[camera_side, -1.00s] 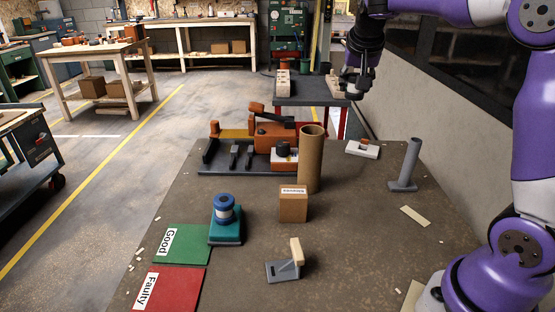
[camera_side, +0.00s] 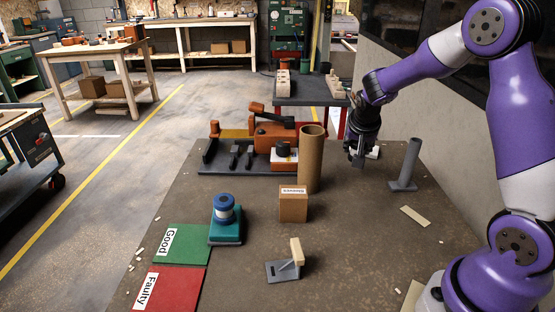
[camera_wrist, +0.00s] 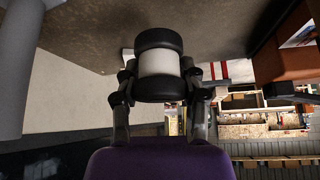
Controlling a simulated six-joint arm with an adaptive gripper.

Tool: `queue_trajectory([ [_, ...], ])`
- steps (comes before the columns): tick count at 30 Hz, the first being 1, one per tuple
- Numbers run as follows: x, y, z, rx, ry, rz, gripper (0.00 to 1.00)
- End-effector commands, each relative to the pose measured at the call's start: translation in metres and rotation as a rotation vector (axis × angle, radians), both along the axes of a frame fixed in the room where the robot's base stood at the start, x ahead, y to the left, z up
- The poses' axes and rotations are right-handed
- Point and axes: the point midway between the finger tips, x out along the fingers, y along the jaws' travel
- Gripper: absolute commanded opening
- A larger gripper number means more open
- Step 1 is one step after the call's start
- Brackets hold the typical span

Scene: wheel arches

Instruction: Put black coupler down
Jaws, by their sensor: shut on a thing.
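In the wrist view, the black coupler (camera_wrist: 159,65), two black ends with a white band between them, sits between my fingers, and my gripper (camera_wrist: 160,85) is shut on it. In the side view, my gripper (camera_side: 359,160) points down near the back right of the work table, between the cardboard tube and the grey post. It covers most of a small white block (camera_side: 375,152) there. The coupler is hard to make out from the fingers in that view, and I cannot tell whether it touches anything below.
A tall cardboard tube (camera_side: 311,160) stands left of my gripper and a grey post (camera_side: 408,165) right of it. An orange fixture (camera_side: 275,136) is farther left.

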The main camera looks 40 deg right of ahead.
Motion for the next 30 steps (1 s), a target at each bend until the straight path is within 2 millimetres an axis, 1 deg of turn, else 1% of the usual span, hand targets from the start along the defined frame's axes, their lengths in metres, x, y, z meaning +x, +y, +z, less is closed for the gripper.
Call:
queue_trajectory([
  [1,-0.001,0.000,-0.008,0.002,0.003,-0.001,0.20],
  [5,-0.001,0.000,-0.023,0.001,0.004,-0.001,0.20],
  [9,-0.001,0.000,-0.046,0.001,0.003,0.000,0.20],
  [12,0.000,0.000,-0.055,0.000,0.001,-0.001,0.20],
  [23,0.000,0.000,-0.059,0.000,0.000,0.000,0.20],
  [24,0.000,0.000,-0.059,0.000,0.000,-0.001,0.57],
  [25,0.000,0.000,-0.059,0.000,0.000,-0.001,0.72],
  [26,0.000,0.000,-0.059,0.000,0.000,-0.001,0.76],
  [30,0.000,0.000,-0.059,0.000,0.000,0.000,0.76],
])
